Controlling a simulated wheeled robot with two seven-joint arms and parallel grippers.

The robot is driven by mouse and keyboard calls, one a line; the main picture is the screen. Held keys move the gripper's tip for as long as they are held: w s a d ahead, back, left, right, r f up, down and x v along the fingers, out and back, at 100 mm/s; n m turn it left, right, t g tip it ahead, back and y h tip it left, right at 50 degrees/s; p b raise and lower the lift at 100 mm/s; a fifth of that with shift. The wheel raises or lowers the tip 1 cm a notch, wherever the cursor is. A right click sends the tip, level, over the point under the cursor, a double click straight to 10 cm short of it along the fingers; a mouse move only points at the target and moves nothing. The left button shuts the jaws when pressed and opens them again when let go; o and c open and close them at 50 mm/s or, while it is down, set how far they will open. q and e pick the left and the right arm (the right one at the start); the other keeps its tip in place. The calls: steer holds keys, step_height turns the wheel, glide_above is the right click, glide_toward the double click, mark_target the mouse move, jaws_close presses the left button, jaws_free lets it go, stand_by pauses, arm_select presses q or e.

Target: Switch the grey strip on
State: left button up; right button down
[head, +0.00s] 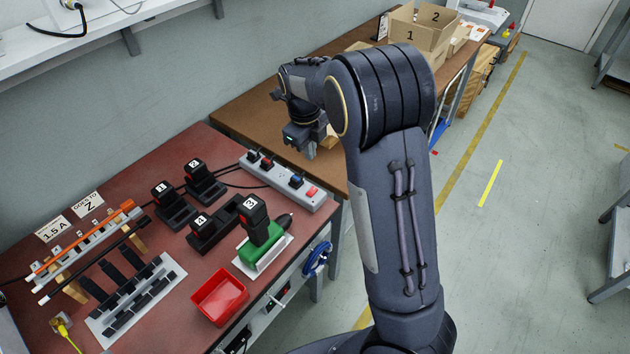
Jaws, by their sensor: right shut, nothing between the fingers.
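The grey strip (277,186) lies along the back right edge of the red-topped bench. I cannot tell from this view whether the switch is on. My right gripper (302,152) points down above and behind the strip, near the switch end, apart from it. Its fingers are shut and empty. My right arm comes in from the lower right. My left gripper is not in view.
On the red bench (160,268) stand several black numbered batteries in chargers, a green tool (261,247) in a white holder, a red bin (220,296) and a rack of rods. A brown bench (250,112) with cardboard boxes (424,28) is behind.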

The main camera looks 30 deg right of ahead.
mark_target(314, 189)
steer(key=f, duration=0.4)
steer(key=d+f, duration=0.1)
steer(key=f, duration=0.8)
steer(key=shift+w+d+p, duration=0.2)
steer(key=shift+w+p, duration=0.1)
steer(key=shift+d+f, duration=0.1)
steer(key=shift+f, duration=0.25)
steer(key=shift+s, duration=0.15)
